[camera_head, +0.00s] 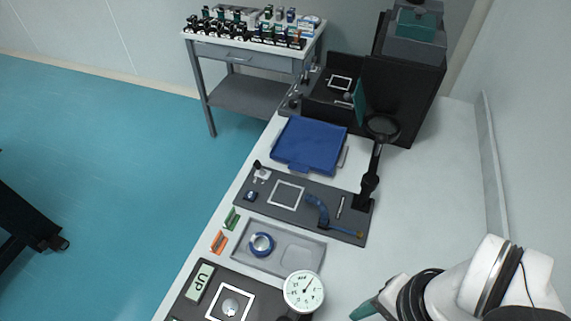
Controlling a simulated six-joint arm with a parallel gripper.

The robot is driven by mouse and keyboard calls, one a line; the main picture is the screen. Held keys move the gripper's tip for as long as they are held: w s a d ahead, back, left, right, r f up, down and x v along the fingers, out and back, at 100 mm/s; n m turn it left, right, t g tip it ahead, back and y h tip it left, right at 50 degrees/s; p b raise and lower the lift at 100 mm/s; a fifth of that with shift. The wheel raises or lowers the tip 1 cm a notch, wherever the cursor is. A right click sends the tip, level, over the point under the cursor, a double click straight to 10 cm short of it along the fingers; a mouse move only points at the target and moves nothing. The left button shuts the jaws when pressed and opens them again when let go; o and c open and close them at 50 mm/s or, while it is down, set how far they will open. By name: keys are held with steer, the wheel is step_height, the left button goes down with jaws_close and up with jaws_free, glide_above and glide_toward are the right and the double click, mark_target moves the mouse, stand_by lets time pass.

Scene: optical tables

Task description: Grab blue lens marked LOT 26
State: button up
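A blue ring-shaped lens (261,244) lies in the left part of a shallow grey tray (240,260) on the white table. Any LOT 26 marking on it is too small to read. My white and black arm comes in at the lower right. A teal part at its end, which appears to be my gripper (364,311), is at the bottom edge, right of the dial gauge and apart from the lens. It is partly cut off, and its fingers cannot be made out.
A dial gauge (303,291) stands near the tray's lower right corner. A dark board (276,217) with small parts and a magnifier (381,126) on a stand are behind the tray. Green (231,218) and orange (219,242) pieces lie left. The table's right side is clear.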

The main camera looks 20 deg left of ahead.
steer(key=o, duration=0.8)
steer(key=w+a+f+m+g+y, duration=0.2)
steer(key=w+a+f+m+y, duration=0.25)
steer(key=w, duration=0.35)
steer(key=m+t+y, duration=0.2)
steer(key=m+y, duration=0.4)
steer(key=m, duration=0.2)
glide_toward(262, 244)
steer(key=x, duration=0.2)
steer(key=shift+a+f, duration=0.1)
steer(key=shift+a, duration=0.2)
steer(key=x, duration=0.6)
steer(key=shift+f, duration=0.1)
